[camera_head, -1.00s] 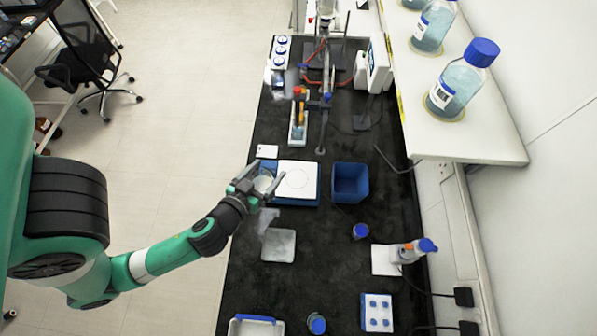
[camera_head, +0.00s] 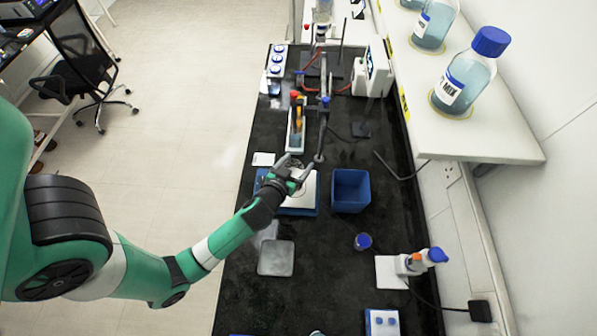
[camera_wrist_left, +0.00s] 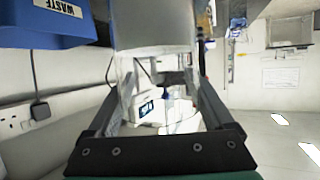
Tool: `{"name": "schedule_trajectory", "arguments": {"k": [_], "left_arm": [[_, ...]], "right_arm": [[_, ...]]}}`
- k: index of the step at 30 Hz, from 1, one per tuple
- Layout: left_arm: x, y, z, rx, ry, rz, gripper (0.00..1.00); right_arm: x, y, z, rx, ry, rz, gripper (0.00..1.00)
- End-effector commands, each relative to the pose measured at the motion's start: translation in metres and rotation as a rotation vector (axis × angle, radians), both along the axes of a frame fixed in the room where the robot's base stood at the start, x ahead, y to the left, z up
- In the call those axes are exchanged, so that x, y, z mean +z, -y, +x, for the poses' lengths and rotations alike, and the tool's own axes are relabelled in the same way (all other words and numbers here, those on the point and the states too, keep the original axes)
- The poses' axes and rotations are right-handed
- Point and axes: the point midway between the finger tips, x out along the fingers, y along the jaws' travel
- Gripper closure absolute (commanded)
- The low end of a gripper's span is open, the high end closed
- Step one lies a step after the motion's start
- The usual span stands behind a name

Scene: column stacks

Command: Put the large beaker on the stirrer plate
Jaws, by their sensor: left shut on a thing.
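The stirrer plate (camera_head: 308,198), white-topped with a blue body, lies on the black bench in the head view. My left gripper (camera_head: 297,167) is over its far part and partly covers it. In the left wrist view, the left gripper's fingers (camera_wrist_left: 158,85) are shut on the clear large beaker (camera_wrist_left: 152,28). The beaker is faint in the head view, mostly lost between the fingers. I cannot tell whether its base touches the plate. My right gripper is not in view.
A blue waste bin (camera_head: 351,190) stands just right of the stirrer plate. A grey square dish (camera_head: 276,258) lies in front. Bare bench lies at the front middle.

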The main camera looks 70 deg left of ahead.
Motion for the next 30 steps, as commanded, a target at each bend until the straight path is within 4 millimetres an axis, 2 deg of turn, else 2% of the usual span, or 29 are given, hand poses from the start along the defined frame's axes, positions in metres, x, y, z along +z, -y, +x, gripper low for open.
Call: {"name": "schedule_trajectory", "arguments": {"k": [4, 6, 10, 17, 21, 22, 24, 30], "left_arm": [[-0.005, -0.002, 0.004, 0.0, 0.001, 0.001, 0.87], [-0.017, -0.005, 0.009, 0.0, 0.001, 0.001, 0.87], [-0.041, -0.004, 0.007, 0.0, 0.001, -0.001, 0.87], [-0.038, -0.004, 0.007, -0.001, 0.002, 0.0, 0.87], [-0.042, -0.004, 0.007, -0.001, 0.002, 0.0, 0.87], [-0.043, -0.004, 0.007, 0.0, 0.0, -0.001, 0.12], [-0.042, -0.004, 0.007, 0.0, 0.0, -0.001, 0.0], [-0.041, -0.004, 0.007, 0.0, -0.001, -0.001, 0.0]], "right_arm": [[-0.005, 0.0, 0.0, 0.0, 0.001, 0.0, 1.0], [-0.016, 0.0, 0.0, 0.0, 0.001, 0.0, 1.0], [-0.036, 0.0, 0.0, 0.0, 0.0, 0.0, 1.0], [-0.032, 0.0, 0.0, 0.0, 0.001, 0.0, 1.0], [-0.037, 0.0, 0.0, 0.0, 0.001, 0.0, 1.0], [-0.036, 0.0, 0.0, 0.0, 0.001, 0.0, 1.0], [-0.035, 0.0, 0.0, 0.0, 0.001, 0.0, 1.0], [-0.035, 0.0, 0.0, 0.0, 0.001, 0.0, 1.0]]}}
